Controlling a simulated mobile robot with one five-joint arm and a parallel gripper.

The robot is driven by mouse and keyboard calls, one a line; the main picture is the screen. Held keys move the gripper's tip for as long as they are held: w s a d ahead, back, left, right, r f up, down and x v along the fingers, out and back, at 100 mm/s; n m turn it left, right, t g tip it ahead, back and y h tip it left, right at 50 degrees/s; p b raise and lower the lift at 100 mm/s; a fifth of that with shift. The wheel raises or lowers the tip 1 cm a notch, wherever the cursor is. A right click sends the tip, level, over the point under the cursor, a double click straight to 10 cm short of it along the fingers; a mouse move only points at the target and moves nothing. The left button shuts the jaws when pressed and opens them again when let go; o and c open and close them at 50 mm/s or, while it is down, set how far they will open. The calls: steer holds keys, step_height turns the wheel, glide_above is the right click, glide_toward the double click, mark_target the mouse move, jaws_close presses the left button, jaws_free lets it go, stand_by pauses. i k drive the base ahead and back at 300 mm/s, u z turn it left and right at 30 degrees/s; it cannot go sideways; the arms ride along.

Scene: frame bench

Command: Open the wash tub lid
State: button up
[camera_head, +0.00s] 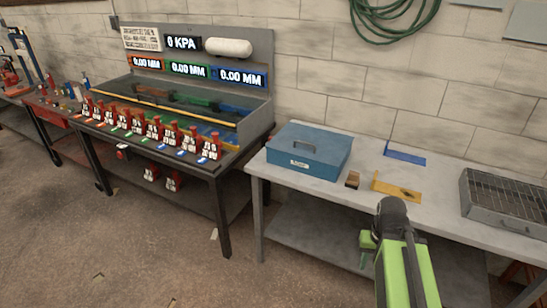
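The wash tub appears to be the blue metal box (312,163) on the left part of the grey bench. Its flat lid (325,146) looks shut and has a handle on top. A small pale label is on its front, too small to read. My green arm (405,275) rises from the bottom right, in front of the bench, with a dark rounded joint at its top. What may be part of my gripper (367,248) shows beside it, apart from the tub. Its fingers cannot be made out.
On the grey bench (440,190) are a small brown block (352,180), a yellow bracket (396,188), a blue angle piece (405,155) and a metal grid tray (508,200). A dark test bench (225,170) with red devices stands at left. The floor in front is mostly clear.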

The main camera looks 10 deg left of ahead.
mark_target(327, 148)
steer(key=z, duration=0.05)
steer(key=k, duration=0.6)
steer(key=u, duration=1)
steer(key=i, duration=1)
steer(key=z, duration=0.3)
steer(key=i, duration=1.05)
steer(key=z, duration=0.55)
